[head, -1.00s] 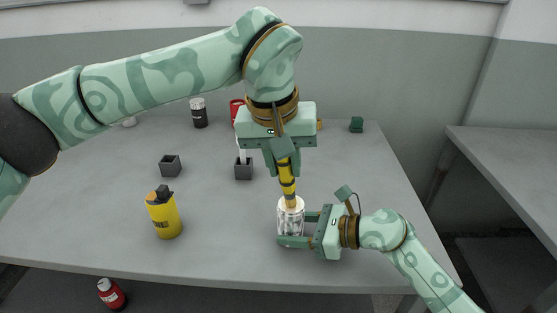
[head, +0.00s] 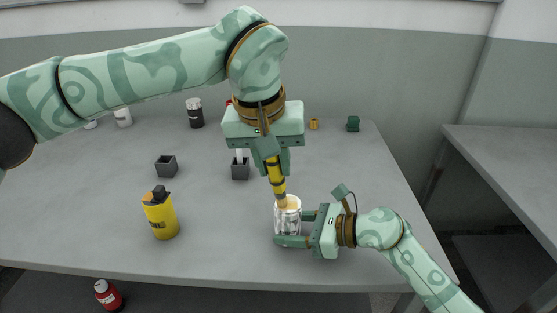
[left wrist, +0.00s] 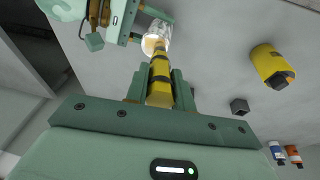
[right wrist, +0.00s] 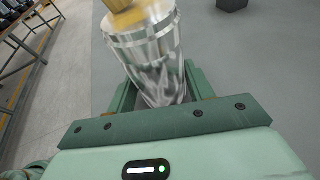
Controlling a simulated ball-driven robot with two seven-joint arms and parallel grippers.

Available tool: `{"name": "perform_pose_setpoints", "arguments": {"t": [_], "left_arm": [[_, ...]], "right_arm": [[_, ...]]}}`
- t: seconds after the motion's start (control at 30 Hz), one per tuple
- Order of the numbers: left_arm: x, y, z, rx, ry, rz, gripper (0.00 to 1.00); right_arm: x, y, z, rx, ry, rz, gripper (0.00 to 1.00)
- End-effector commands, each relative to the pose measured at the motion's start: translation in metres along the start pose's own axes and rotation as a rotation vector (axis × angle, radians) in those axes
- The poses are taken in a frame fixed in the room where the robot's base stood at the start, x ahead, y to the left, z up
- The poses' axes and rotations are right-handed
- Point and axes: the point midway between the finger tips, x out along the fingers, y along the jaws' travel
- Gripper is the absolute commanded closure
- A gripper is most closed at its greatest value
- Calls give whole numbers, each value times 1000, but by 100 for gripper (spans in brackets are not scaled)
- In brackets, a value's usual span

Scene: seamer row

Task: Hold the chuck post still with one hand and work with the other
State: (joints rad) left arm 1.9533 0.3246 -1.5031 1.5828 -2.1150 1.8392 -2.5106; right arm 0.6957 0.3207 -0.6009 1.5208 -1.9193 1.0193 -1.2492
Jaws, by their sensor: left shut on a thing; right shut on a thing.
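The chuck post (head: 288,222) is a shiny silver cylinder with a pale yellowish top, standing near the front edge of the table. My right gripper (head: 297,228) is shut around it from the right. The post fills the jaws in the right wrist view (right wrist: 150,65). My left gripper (head: 271,158) is above and is shut on a yellow-and-black striped tool (head: 276,178). The tool slants down, its tan tip at the post's top; it also shows in the left wrist view (left wrist: 160,75). I cannot tell how firmly the tip touches.
A yellow bottle (head: 160,218) with a dark cap stands left of the post. Two small dark square holders (head: 166,166) (head: 240,172) sit farther back. A red bottle (head: 108,294) is below the table edge.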

Motion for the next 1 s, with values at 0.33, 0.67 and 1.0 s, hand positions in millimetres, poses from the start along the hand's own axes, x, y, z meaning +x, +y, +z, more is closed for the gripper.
{"name": "perform_pose_setpoints", "arguments": {"t": [0.33,0.67,1.0], "left_arm": [[5,20,-2,3,-3,-1,98],[3,19,-3,0,-1,-1,98],[0,-1,0,-1,-1,-1,98]], "right_arm": [[0,0,0,0,-1,1,61],[0,0,0,0,-1,1,61],[0,0,0,0,0,0,61]]}}
